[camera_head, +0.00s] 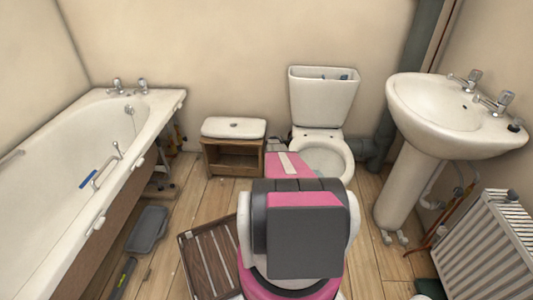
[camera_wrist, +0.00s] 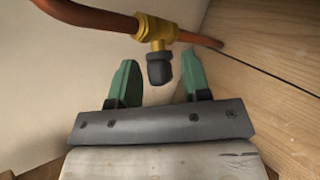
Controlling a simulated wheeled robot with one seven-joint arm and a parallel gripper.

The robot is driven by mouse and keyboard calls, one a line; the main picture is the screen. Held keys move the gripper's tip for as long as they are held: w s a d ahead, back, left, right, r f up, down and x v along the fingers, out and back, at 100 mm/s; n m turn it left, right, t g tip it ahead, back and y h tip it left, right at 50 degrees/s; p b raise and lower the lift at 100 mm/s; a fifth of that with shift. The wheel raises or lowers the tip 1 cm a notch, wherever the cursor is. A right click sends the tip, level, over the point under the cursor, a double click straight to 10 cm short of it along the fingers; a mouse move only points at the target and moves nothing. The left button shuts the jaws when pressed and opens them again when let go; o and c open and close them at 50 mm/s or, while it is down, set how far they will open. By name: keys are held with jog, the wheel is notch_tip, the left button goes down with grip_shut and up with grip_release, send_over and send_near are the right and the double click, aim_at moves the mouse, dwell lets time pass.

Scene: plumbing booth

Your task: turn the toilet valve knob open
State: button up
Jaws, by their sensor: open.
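In the wrist view, a dark grey valve knob (camera_wrist: 159,68) hangs below a brass valve body (camera_wrist: 155,31) on a copper pipe (camera_wrist: 95,17). My gripper (camera_wrist: 158,83) is open, with one green finger left of the knob and one right of it. The knob shows in the gap near the fingertips, and neither finger appears to touch it. In the head view, the toilet (camera_head: 320,102) stands against the back wall with its cistern lid off. My arm hides the floor in front of it, and the valve and my gripper cannot be made out there.
The cistern lid (camera_head: 234,127) lies on a small wooden cabinet (camera_head: 214,158) left of the toilet. A bathtub (camera_head: 60,175) fills the left side. A sink (camera_head: 440,110) and radiator (camera_head: 485,245) stand at the right. A slatted wooden mat (camera_head: 208,258) lies by my arm.

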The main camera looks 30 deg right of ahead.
jog(key=shift+s+f+m+t, duration=0.1)
jog(key=shift+m+t, duration=0.3)
jog(key=shift+t, duration=0.4)
jog(key=shift+f+m+t+h, duration=0.1)
jog(key=shift+m+t+h, duration=0.2)
jog(key=shift+m+t, duration=0.25)
